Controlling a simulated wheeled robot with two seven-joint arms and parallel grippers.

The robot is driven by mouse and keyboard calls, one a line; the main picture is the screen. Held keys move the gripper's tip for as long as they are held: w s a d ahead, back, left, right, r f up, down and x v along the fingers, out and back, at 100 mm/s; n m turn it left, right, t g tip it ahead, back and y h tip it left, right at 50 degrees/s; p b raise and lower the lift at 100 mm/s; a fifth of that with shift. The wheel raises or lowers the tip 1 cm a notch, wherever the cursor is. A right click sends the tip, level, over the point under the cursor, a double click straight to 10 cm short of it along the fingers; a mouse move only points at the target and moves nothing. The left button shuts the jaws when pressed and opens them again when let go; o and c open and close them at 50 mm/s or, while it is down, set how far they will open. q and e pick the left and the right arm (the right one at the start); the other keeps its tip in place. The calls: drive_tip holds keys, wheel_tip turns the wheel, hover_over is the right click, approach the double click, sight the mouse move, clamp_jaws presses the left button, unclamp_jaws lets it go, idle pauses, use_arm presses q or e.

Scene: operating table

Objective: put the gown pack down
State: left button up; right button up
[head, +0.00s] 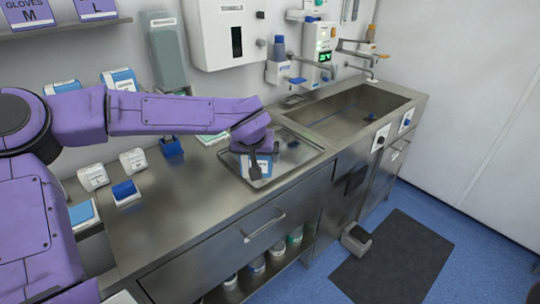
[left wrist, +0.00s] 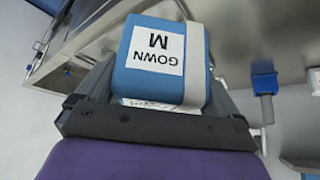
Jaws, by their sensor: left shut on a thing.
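The gown pack (head: 262,166) is a blue block with a white label and sits in my left gripper (head: 256,170), over the left part of the steel tray (head: 305,160) on the counter. In the left wrist view the pack (left wrist: 190,88) fills the space between the fingers of the left gripper (left wrist: 160,100); its label reads "GOWN M" upside down and a white band runs around it. I cannot tell whether the pack touches the tray floor. My left forearm and wrist hide part of the tray's back side. My right gripper is not in view.
A sink (head: 355,115) lies right of the tray. Left of it on the steel counter (head: 190,205) stand a blue-topped box (head: 126,192), white packs (head: 133,160) and a blue item (head: 171,146). The counter's front left of the tray is bare.

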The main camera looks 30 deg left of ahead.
use_arm(q)
drive_tip(key=a+r+n+g+y+b, duration=0.1)
drive_tip(key=a+r+n+y, duration=0.1)
drive_tip(key=a+r+n, duration=0.5)
drive_tip(key=w+a+f+m+p, duration=0.1)
drive_tip(key=w+f, duration=0.2)
drive_tip(key=w, duration=0.1)
drive_tip(key=w+a+f+p, duration=0.1)
drive_tip(key=w+a+f, duration=0.1)
drive_tip(key=w+f, duration=0.2)
drive_tip(key=w+a+f+m+p, duration=0.1)
drive_tip(key=w+a+f, duration=0.1)
drive_tip(key=w, duration=0.3)
drive_tip(key=shift+f+m, duration=0.3)
drive_tip(key=shift+f, duration=0.45)
drive_tip(key=f, duration=0.3)
drive_tip(key=shift+w+f, duration=0.2)
drive_tip(key=shift+f, duration=0.1)
drive_tip(key=shift+s, duration=0.1)
drive_tip(key=o, duration=0.8)
